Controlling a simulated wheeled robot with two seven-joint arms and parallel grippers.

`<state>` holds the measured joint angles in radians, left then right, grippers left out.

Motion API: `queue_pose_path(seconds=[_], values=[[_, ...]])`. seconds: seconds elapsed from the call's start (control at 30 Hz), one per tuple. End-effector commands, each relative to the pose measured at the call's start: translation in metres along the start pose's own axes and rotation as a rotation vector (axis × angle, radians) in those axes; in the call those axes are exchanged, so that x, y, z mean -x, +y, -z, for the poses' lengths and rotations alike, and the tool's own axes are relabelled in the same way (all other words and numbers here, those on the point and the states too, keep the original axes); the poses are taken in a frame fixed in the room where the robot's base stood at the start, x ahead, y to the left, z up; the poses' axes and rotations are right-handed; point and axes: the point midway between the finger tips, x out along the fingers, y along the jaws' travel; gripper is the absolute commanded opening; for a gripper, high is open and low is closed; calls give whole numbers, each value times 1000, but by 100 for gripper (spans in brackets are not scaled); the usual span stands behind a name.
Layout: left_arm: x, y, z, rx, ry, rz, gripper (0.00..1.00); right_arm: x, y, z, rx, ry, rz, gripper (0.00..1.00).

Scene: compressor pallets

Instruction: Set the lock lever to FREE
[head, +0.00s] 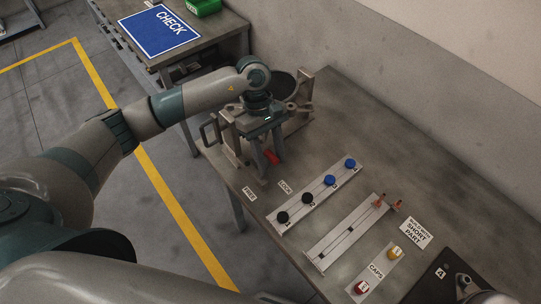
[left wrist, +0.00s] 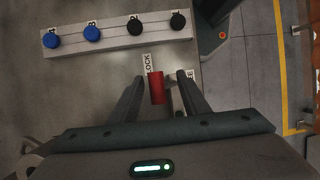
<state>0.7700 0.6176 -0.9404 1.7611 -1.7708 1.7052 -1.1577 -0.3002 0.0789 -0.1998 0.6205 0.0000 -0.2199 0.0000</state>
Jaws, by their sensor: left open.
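The red lock lever (head: 271,157) sticks out from the fixture (head: 232,145) at the table's left end and points toward the LOCK label (head: 285,187). The FREE label (head: 249,193) lies to the left of LOCK. My left gripper (head: 267,146) is over the lever, pointing down. In the left wrist view, the lever (left wrist: 157,88) stands between the two open fingers of my left gripper (left wrist: 160,80), with gaps on both sides. There the LOCK label (left wrist: 148,64) lies just beyond the lever's end, and the FREE label (left wrist: 190,76) is partly hidden by the right finger.
A rail with blue and black caps (head: 317,193) lies right of the labels. Beyond it are another rail (head: 345,232), a CAPS strip (head: 378,268) and a dark mat (head: 440,282). A second table with a blue CHECK sign (head: 160,30) stands at the back left.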

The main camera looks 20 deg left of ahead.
Motion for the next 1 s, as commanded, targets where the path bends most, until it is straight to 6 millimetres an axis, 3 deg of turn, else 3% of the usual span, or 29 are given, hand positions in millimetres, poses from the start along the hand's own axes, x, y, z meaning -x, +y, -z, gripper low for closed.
queue_pose_path(seconds=[0.13, 0.3, 0.77, 1.0], values=[[0, 0, 0, 0, 0, 0, 42, 0, 0, 0, 0, 0, 0, 25], [0, 0, 0, 0, 0, 0, 1, 0, 0, 0, 0, 0, 0, 25], [0, 1, 2, -1, 3, -7, 0, -2, 1, -1, 1, -1, -1, 25], [-1, 3, 4, -11, 4, -35, 0, -14, 2, -2, 1, -1, -2, 25]])
